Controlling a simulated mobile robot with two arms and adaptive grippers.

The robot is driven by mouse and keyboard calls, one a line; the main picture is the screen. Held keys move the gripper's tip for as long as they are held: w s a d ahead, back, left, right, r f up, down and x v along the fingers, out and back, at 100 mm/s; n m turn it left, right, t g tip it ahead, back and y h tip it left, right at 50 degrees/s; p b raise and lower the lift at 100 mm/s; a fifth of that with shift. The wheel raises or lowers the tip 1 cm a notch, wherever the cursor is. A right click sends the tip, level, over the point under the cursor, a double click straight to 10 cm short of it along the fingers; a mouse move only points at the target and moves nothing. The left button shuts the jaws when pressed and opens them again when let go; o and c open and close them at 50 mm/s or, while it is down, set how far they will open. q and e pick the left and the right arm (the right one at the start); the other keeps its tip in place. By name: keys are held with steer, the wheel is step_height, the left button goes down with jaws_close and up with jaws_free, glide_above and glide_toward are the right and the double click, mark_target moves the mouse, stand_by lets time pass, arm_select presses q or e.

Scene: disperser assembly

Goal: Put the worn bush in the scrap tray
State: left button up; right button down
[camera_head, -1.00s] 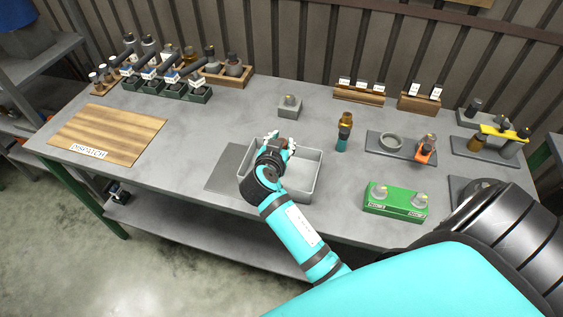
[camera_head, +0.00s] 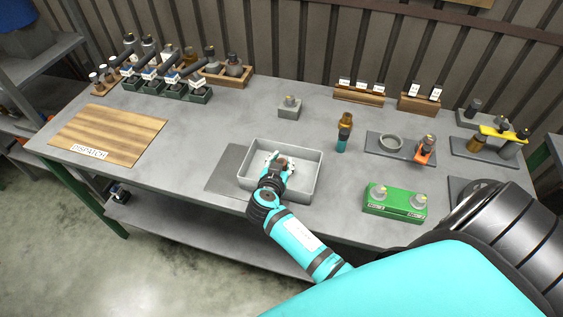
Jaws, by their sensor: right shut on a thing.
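The scrap tray appears to be the open grey tray (camera_head: 313,178) at the front middle of the bench. My right gripper (camera_head: 278,163) is over and partly inside the tray, reaching in from its front side. It is shut on a small reddish-brown piece (camera_head: 282,162), which looks like the worn bush and is mostly hidden by the fingers. I cannot tell whether the piece touches the tray floor. My left gripper is not in view.
A grey mat (camera_head: 226,168) lies left of the tray. A grey block (camera_head: 289,107) stands behind it. A teal-and-brass tool (camera_head: 343,139) stands to the right, and a green fixture (camera_head: 396,203) farther right. The wooden dispatch board (camera_head: 108,135) is clear.

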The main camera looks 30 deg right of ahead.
steer(key=c, duration=1)
jaws_free()
steer(key=shift+r, duration=0.1)
steer(key=b+v, duration=0.2)
steer(key=v, duration=1)
